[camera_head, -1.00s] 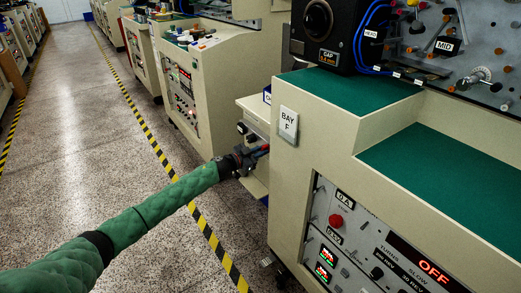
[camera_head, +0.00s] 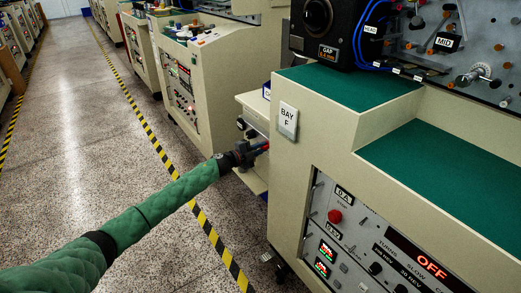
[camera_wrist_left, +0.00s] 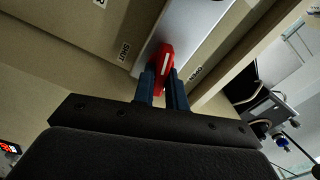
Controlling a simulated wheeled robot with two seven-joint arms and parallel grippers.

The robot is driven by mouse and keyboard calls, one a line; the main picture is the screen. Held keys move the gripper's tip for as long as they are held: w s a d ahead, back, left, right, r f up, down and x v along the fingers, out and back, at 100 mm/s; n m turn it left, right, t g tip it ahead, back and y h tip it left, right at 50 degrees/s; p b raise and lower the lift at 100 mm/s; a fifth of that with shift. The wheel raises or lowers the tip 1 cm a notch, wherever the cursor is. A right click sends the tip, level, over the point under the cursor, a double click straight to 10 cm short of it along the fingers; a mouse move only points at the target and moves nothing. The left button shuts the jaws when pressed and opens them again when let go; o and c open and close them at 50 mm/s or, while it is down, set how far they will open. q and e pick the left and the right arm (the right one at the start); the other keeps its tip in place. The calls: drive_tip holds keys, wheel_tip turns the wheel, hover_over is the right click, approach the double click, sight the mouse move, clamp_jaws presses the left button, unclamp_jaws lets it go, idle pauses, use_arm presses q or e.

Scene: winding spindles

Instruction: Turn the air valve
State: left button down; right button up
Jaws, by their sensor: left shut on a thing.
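The air valve's red handle (camera_wrist_left: 166,62) shows in the left wrist view, with a white stripe along it, in front of a pale metal plate (camera_wrist_left: 190,35). In the head view, my left gripper (camera_head: 262,148) is at the side of the Bay F machine, and only a bit of red shows there. My right gripper is not in view.
The Bay F machine (camera_head: 225,160) fills the right, with a green top (camera_head: 350,88) and a control panel (camera_head: 375,255) whose display reads OFF. More machines line the aisle behind. The speckled floor (camera_head: 75,150) at left is clear between striped tapes.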

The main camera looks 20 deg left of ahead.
use_arm(q)
drive_tip(key=shift+f+m+b, duration=0.2)
drive_tip(key=shift+m+b, duration=0.25)
drive_tip(key=shift+m, duration=1.25)
drive_tip(key=shift+d, duration=0.1)
drive_tip(key=c, duration=1.4)
unclamp_jaws()
drive_tip(key=shift+c, duration=0.2)
drive_tip(key=v, duration=0.8)
